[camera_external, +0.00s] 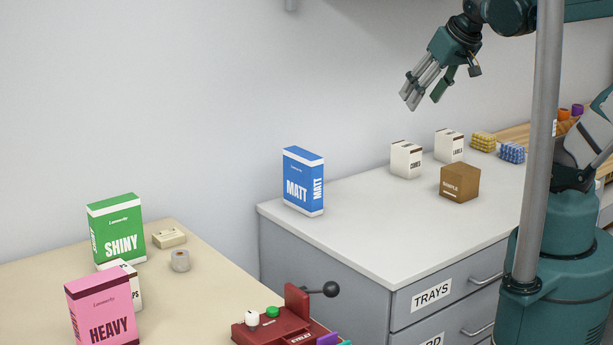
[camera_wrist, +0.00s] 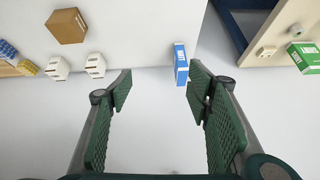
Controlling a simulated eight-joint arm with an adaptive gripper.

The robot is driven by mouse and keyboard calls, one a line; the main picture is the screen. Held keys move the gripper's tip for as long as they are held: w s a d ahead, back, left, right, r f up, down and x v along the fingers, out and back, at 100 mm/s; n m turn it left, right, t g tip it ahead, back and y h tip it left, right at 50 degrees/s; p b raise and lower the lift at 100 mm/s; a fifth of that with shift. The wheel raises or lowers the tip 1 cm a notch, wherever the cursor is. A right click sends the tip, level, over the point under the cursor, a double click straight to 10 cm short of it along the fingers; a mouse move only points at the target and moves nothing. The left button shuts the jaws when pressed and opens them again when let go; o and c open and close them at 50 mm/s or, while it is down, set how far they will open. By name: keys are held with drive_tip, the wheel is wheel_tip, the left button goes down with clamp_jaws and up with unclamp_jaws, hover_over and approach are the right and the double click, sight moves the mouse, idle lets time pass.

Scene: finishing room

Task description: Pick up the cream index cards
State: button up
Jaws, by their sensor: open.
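A small cream box (camera_external: 406,160), whose dark lettering seems to read CARDS, stands upright on the white cabinet top near the wall. It also shows in the wrist view (camera_wrist: 95,66), left of my left finger. A similar cream box (camera_external: 449,146), lettered LABELS as far as I can read, stands just to its right; in the wrist view it is the further left one (camera_wrist: 57,68). My gripper (camera_external: 424,98) is open and empty, high above the cabinet top. In the wrist view its fingers (camera_wrist: 160,88) are spread wide with nothing between the pads.
A blue MATT box (camera_external: 303,182) stands left of the cards, and a brown box (camera_external: 459,183) stands in front. Yellow (camera_external: 483,141) and blue (camera_external: 511,152) blocks lie further right. A grey post (camera_external: 538,150) crosses the external view. The cabinet's front top is clear.

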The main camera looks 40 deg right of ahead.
drive_tip(key=w+a+r+m+g+p, duration=0.1)
drive_tip(key=w+a+m+g, duration=0.1)
drive_tip(key=w+a, duration=0.9)
drive_tip(key=m+g+b, duration=0.2)
drive_tip(key=m+g, duration=0.3)
drive_tip(key=m, duration=1)
hover_over(157, 237)
drive_tip(key=f, duration=2.5)
drive_tip(key=shift+d+f, duration=0.3)
drive_tip(key=shift+a+f, duration=0.3)
drive_tip(key=shift+f, duration=0.1)
drive_tip(key=shift+f, duration=0.1)
drive_tip(key=shift+f, duration=1.15)
